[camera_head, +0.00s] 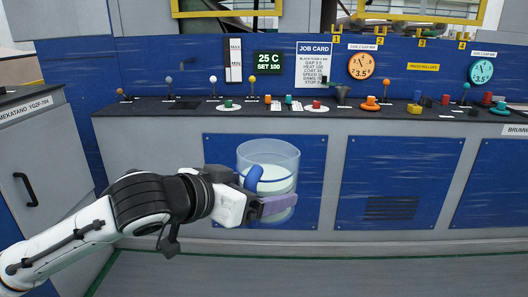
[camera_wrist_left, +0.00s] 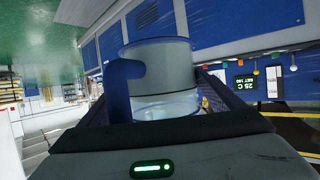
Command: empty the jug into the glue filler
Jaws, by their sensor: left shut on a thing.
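The jug (camera_head: 282,160) is a clear cylinder with a blue handle and whitish liquid in it. It hangs in front of the machine's blue panel, below the counter's front edge, and looks about upright. My left gripper (camera_head: 262,205) is shut on the jug, at its blue handle side. My right gripper is out of view.
The dark counter (camera_head: 170,111) carries coloured knobs and levers, among them a green knob (camera_head: 228,103) and an orange knob (camera_head: 370,101). Behind stand a job card (camera_head: 313,64), a green display (camera_head: 268,62) and dials. A grey cabinet (camera_head: 35,150) stands left. The floor in front is clear.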

